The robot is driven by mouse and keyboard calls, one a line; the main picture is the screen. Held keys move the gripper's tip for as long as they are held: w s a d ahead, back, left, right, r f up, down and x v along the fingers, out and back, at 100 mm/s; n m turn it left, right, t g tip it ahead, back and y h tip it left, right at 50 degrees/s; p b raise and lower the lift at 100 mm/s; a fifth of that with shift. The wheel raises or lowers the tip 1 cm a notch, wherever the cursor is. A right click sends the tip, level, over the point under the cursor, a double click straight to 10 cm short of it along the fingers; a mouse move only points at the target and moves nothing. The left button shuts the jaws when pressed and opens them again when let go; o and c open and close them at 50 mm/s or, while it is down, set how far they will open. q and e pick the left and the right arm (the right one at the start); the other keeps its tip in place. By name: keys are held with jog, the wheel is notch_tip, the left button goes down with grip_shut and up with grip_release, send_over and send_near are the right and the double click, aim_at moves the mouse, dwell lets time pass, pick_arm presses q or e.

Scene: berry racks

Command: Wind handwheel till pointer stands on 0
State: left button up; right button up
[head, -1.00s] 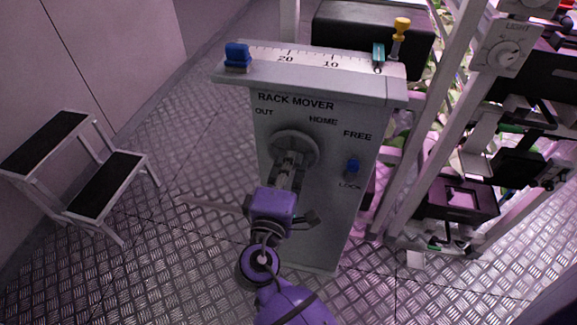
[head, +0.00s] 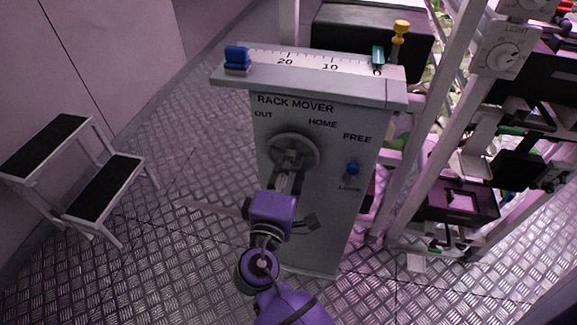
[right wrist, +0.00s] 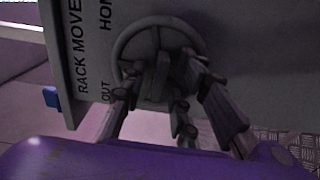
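The grey handwheel (head: 293,150) is on the front of the rack mover, between the words OUT, HOME and FREE. My right gripper (head: 288,168) is at the wheel and hides its lower part. In the right wrist view its fingers (right wrist: 162,82) reach to the wheel (right wrist: 140,45) on both sides of its middle; whether they press on it is too dark to tell. The scale (head: 308,60) on top reads 20 and 10. A teal marker (head: 378,54) is at its right end, by the zero end; its exact reading is unclear. My left gripper is out of view.
A blue block (head: 236,58) sits at the scale's left end. A blue lock knob (head: 352,168) is right of the wheel. A yellow-topped post (head: 401,30) and plant racks stand at right. A step stool (head: 100,190) stands left on open metal floor.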

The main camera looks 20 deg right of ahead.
jog(key=v, duration=1.2)
